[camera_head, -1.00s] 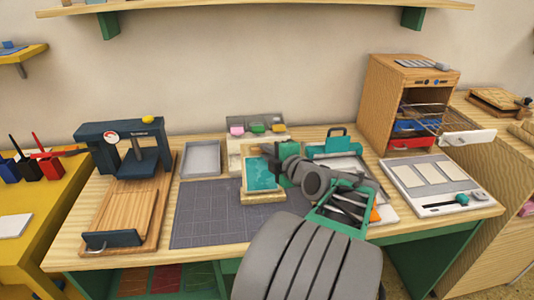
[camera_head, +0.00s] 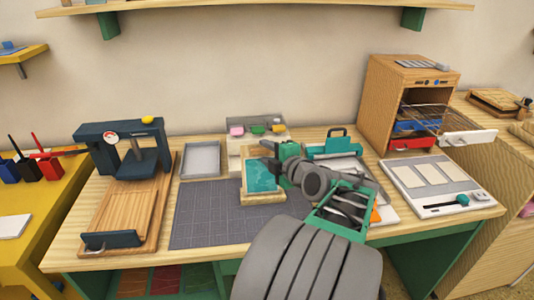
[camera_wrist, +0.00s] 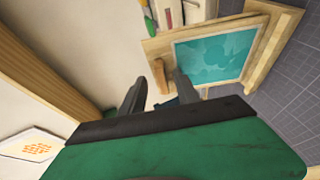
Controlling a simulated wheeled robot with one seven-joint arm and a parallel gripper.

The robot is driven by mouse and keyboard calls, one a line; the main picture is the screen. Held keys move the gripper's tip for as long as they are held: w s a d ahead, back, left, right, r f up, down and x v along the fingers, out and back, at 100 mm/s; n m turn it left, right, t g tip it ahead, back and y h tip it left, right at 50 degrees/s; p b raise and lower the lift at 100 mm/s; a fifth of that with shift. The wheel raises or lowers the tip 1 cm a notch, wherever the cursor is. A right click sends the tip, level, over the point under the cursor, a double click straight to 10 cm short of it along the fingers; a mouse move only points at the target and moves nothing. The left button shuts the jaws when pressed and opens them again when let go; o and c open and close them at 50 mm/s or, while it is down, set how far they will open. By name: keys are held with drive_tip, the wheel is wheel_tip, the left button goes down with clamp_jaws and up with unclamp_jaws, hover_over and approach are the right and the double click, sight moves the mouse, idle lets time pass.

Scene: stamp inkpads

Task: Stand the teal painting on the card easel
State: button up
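The teal painting (camera_head: 262,177) leans back in the pale wooden card easel (camera_head: 263,198), with the easel's front ledge below it. In the wrist view the painting (camera_wrist: 210,58) lies within the wooden easel frame (camera_wrist: 158,47). My gripper (camera_head: 268,154) is at the painting's upper right, in front of part of its top edge. In the wrist view my gripper (camera_wrist: 160,78) has its two dark fingers apart, with nothing held between them. The fingertips are close to the easel's edge; I cannot tell whether they touch it.
A dark gridded mat (camera_head: 208,215) lies left of the easel and is clear. A grey tray (camera_head: 201,160) and a dark press (camera_head: 125,150) stand further left. A box of coloured inkpads (camera_head: 257,127) is behind. A wooden rack (camera_head: 385,105) stands at the back right.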

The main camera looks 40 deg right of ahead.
drive_tip(key=shift+s, duration=0.1)
drive_tip(key=v, duration=0.7)
drive_tip(key=shift+s, duration=0.3)
drive_tip(key=shift+w+a+r, duration=0.1)
drive_tip(key=shift+a, duration=0.05)
